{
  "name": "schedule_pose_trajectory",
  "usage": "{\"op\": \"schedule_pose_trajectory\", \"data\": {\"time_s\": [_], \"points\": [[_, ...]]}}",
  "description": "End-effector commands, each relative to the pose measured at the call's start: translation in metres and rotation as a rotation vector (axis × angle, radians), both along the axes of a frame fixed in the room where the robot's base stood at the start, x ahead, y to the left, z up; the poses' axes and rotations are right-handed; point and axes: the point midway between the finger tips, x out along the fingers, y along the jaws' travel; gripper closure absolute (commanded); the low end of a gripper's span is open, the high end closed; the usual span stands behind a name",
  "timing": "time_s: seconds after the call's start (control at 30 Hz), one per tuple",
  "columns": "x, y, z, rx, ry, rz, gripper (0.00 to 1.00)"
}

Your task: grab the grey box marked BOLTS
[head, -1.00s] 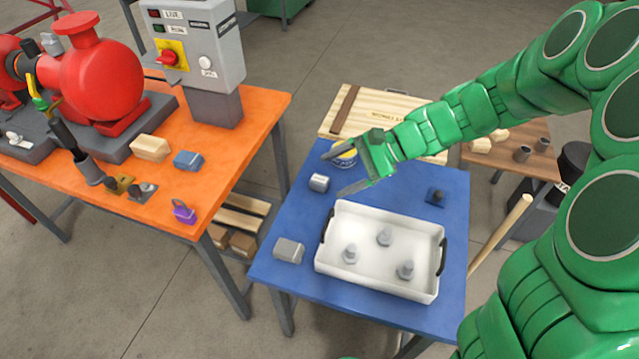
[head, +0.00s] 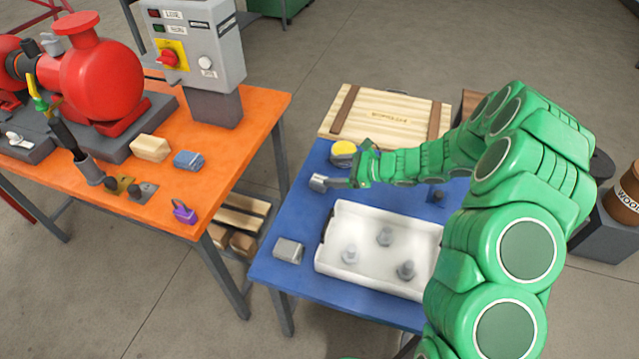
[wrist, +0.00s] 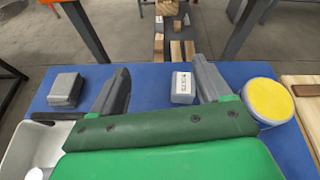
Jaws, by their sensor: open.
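A small grey box with a white lettered face (wrist: 183,88) stands on the blue table between my fingers in the wrist view, closer to the right finger. Its lettering is too small to read surely. In the head view this box (head: 318,183) is just at the tips of my gripper (head: 333,176). My gripper (wrist: 161,68) is open, with a finger on each side of the box and a gap on the left. A second grey box (head: 288,250) lies near the table's left edge, also in the wrist view (wrist: 66,88), with no lettering visible.
A yellow-topped tin (wrist: 268,100) stands close beside my right finger, also in the head view (head: 343,152). A white tray (head: 335,262) with several bolts is in front. A wooden crate (head: 385,112) lies behind. The orange table (head: 245,125) is across a gap at left.

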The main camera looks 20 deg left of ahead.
Motion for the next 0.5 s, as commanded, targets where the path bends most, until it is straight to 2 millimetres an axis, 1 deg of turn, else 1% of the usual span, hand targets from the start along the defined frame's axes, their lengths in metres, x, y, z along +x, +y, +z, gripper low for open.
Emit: {"op": "schedule_pose_trajectory", "data": {"time_s": [0.03,0.2,0.33,0.5], "points": [[0.005,-0.001,-0.015,-0.002,0.027,-0.028,0.22],[0.02,-0.006,-0.051,-0.009,0.093,-0.111,0.22],[0.027,-0.009,-0.067,-0.013,0.121,-0.149,0.22],[0.03,-0.01,-0.076,-0.015,0.136,-0.168,0.22]]}}
